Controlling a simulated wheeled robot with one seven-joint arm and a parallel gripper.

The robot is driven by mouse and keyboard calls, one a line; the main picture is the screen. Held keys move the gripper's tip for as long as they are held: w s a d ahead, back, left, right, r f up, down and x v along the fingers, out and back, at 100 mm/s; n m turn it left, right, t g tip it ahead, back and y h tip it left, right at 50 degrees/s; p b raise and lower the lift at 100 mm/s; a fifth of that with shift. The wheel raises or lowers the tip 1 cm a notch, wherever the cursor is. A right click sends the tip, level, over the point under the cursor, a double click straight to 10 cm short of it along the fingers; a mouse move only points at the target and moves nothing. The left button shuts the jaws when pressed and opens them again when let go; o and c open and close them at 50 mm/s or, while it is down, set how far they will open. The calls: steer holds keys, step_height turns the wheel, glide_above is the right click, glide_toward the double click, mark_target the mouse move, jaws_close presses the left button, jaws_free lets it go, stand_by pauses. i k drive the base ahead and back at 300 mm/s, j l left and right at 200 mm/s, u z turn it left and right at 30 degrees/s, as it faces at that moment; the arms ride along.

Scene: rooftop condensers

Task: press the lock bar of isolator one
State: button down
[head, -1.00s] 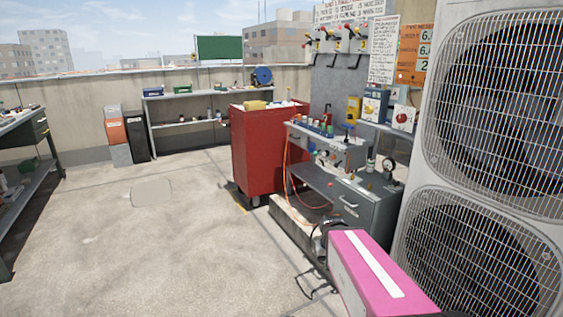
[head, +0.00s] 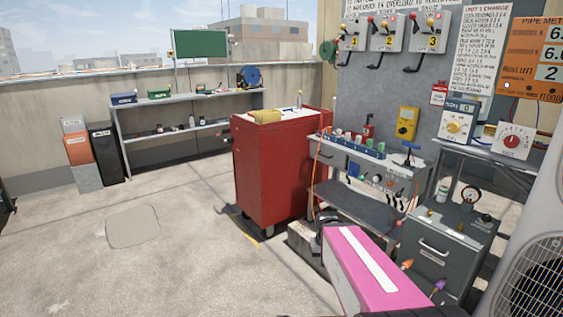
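Isolator one (head: 351,33) appears to be the leftmost of three grey boxes high on the grey panel (head: 365,95); its yellow number plate is small. A black bar (head: 346,58) sticks out below it, and I cannot tell for sure that this is the lock bar. Isolator two (head: 387,31) and isolator three (head: 428,32) hang to its right, each with a similar black bar below and a coloured knob above. A pink arm link of mine shows at the bottom centre, well below the isolators. My gripper is not visible.
A grey bench (head: 373,172) with small items stands below the panel. A red cabinet (head: 270,172) stands to its left and a grey drawer unit (head: 440,255) to its right. A condenser (head: 535,230) fills the right edge. The floor (head: 190,255) at left is open.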

mark_target(342, 26)
steer(key=i+j, duration=0.3)
steer(key=j, duration=0.15)
steer(key=i+j+z, duration=0.1)
steer(key=i+j, duration=0.5)
steer(key=j, duration=0.25)
steer(key=i+j+z, duration=0.1)
steer(key=i+j, duration=0.2)
steer(key=j, duration=0.15)
